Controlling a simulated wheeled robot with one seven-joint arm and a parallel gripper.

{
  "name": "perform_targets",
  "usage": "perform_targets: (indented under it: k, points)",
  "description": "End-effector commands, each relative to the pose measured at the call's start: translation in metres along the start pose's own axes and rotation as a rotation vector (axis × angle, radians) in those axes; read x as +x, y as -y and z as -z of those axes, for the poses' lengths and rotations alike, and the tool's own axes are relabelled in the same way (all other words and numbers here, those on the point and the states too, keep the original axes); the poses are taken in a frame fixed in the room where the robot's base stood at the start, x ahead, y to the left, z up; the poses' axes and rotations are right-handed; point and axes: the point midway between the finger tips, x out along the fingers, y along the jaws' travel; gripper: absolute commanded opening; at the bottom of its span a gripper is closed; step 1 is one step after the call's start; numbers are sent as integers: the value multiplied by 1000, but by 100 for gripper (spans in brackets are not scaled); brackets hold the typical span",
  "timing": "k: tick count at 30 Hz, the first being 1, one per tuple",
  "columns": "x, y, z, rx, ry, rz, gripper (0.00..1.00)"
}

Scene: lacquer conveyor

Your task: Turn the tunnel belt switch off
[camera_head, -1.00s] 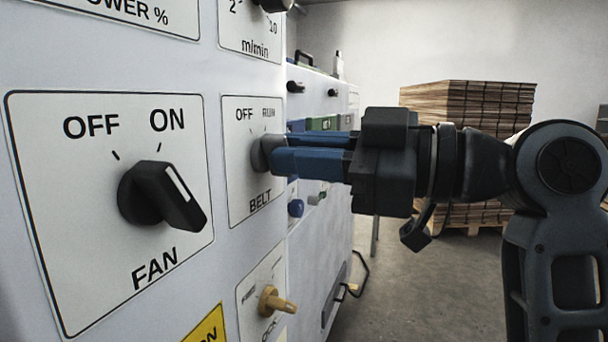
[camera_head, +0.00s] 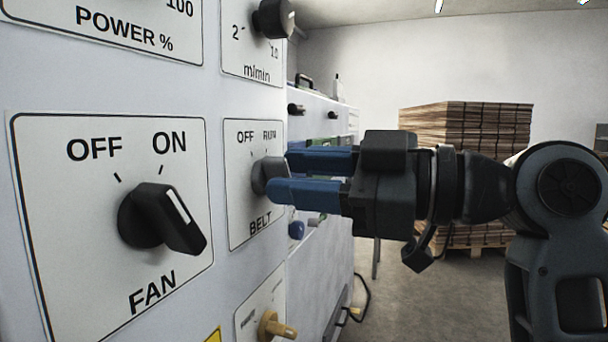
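The belt switch is a grey rotary knob (camera_head: 262,176) on a white plate (camera_head: 240,222) marked OFF, RUN and BELT. My gripper (camera_head: 280,174) reaches in from the right with its two blue fingers at the knob, one above the other. A gap shows between the fingers, so the gripper is open, with the knob at the fingertips. The lower finger hides the knob's lower right part. I cannot tell which mark the knob points to, nor whether a finger touches it.
A larger black FAN knob (camera_head: 160,218) is close on the left. A black speed knob (camera_head: 272,18) sticks out above and a yellow knob (camera_head: 274,327) below. Cardboard stacks (camera_head: 468,130) stand behind my arm. Open floor shows at the lower right.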

Motion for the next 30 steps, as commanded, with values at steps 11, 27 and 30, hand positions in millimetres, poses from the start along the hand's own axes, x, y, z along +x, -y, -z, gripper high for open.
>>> perform_targets:
  k: [11,27,30]
  points:
    - [-32,-1,-1,1,2,-4,39]
    - [-78,0,0,0,0,0,39]
    - [-78,0,0,0,0,0,39]
